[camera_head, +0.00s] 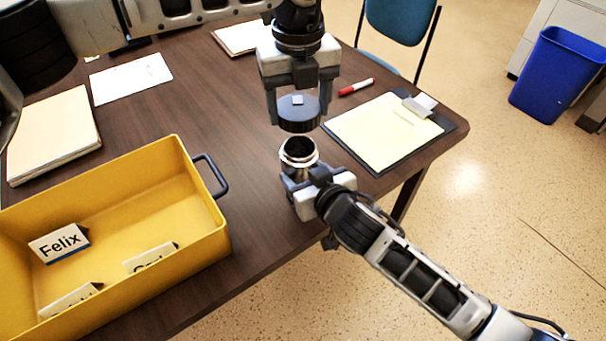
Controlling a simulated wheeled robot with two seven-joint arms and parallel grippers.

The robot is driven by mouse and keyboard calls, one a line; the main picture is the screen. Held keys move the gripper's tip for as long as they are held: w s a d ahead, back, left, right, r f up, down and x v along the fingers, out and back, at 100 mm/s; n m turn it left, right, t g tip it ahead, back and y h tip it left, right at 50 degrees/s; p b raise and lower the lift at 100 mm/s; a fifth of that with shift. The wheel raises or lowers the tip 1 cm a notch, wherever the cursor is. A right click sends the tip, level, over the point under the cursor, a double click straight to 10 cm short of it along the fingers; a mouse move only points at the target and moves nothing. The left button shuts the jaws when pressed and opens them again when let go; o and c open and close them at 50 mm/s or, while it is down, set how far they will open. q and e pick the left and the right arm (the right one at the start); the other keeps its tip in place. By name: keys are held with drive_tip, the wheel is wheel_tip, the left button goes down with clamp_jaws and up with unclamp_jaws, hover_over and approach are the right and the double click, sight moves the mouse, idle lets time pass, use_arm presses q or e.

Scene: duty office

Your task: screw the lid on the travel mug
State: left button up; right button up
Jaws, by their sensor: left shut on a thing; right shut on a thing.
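The lid (299,120) is a dark blue-grey disc with a small light square on top. My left gripper (298,108) points down and is shut on the lid, with a finger on each side. The travel mug (299,150) shows its open silver rim just below the lid in the picture. My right gripper (299,178) comes in from the lower right and is shut on the mug, hiding most of its body. The lid appears above the mug's mouth and apart from it. The mug looks roughly upright.
A yellow crate (205,235) with name cards stands at the front left of the brown table (200,100). A clipboard (385,132) and a red-and-white marker (356,87) lie at right. Papers (130,78) lie at left. A blue bin (560,75) stands on the floor.

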sight(300, 140)
use_arm(q)
drive_tip(key=shift+f, duration=2.5)
drive_tip(key=shift+f, duration=0.85)
drive_tip(key=shift+f, duration=0.6)
